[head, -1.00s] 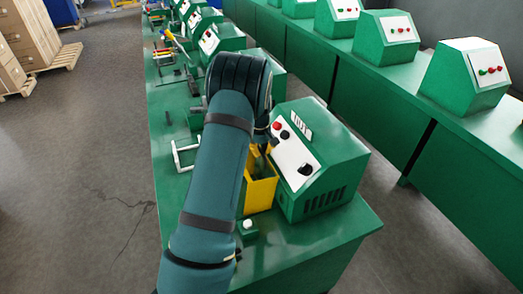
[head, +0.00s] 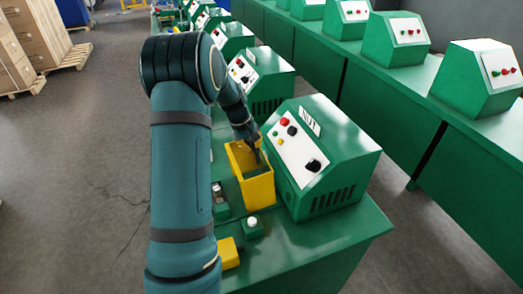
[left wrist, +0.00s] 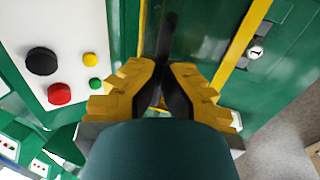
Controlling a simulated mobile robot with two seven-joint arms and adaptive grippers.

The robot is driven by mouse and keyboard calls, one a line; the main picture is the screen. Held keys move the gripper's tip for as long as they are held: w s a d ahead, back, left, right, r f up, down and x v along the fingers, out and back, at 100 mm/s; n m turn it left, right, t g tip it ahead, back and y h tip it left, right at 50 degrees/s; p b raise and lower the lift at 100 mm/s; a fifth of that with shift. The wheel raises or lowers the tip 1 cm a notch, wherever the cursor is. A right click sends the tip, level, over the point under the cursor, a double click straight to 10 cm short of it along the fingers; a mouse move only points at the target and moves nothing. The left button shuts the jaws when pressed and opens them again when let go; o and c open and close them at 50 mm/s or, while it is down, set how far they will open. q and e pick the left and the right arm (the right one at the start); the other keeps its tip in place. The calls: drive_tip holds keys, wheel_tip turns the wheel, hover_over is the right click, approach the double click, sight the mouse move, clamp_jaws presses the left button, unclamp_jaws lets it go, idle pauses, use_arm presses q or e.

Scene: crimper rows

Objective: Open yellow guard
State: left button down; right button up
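The yellow guard (head: 260,193) is an upright box-like piece beside the left face of the nearest green machine (head: 338,170) in the head view. My left gripper (head: 254,150) is at the guard's upper part, near its top opening; contact is unclear. In the left wrist view the two yellow-and-black fingers (left wrist: 164,72) come close together at their tips, with nothing clearly held. A dark bar shows beyond them. Yellow guard edges (left wrist: 243,45) show on both sides of the fingertips. My right gripper is not in view.
The machine's panel has red, black, yellow and green buttons, close left in the left wrist view (left wrist: 62,93). A small green box with a white button (head: 252,226) stands before the guard. A yellow block (head: 229,254) is partly behind my arm. More machines stand behind.

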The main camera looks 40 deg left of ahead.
use_arm(q)
drive_tip(key=shift+s+a+f, duration=0.1)
drive_tip(key=shift+s+a, duration=0.15)
drive_tip(key=shift+s, duration=0.4)
drive_tip(key=shift+s+a, duration=0.25)
drive_tip(key=shift+s, duration=0.35)
drive_tip(key=c, duration=1)
unclamp_jaws()
drive_tip(key=shift+w, duration=0.1)
drive_tip(key=shift+w+r, duration=0.1)
drive_tip(key=shift+r, duration=0.1)
drive_tip(key=shift+a+r, duration=0.1)
drive_tip(key=shift+r, duration=0.15)
drive_tip(key=v, duration=1.1)
drive_tip(key=shift+r, duration=0.15)
